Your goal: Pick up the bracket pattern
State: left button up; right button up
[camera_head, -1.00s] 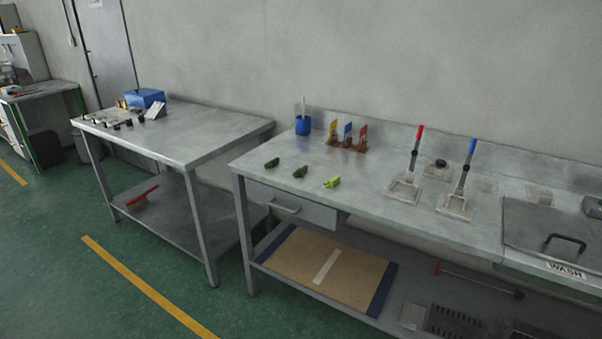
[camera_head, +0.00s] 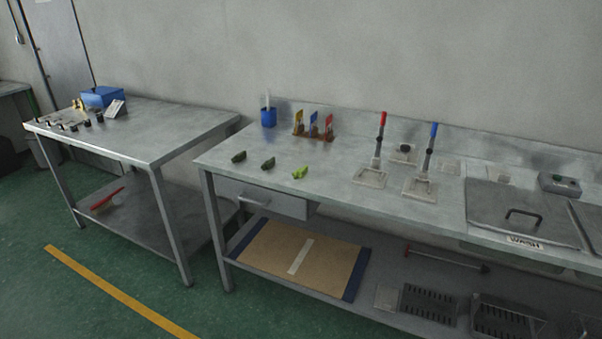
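Three small patterns lie apart in a row near the front left of the metal workbench (camera_head: 335,195). Two are dark green: the left pattern (camera_head: 239,157) and the middle pattern (camera_head: 268,163). The right pattern (camera_head: 300,173) is bright yellow-green. At this size I cannot tell for sure which one is the bracket pattern. Neither of my grippers shows in the head view.
Behind the patterns stand a blue cup (camera_head: 268,117) and a rack with coloured tags (camera_head: 314,127). Red-handled (camera_head: 379,150) and blue-handled (camera_head: 428,160) tools stand to the right, then a lidded wash basin (camera_head: 520,212). A second table (camera_head: 170,130) stands left. Green floor in front is clear.

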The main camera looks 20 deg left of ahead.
aim_at(300, 172)
jog(key=i+l+u, duration=0.1)
jog(key=u, duration=0.35)
jog(key=i+l+u, duration=0.15)
jog(key=u, duration=0.3)
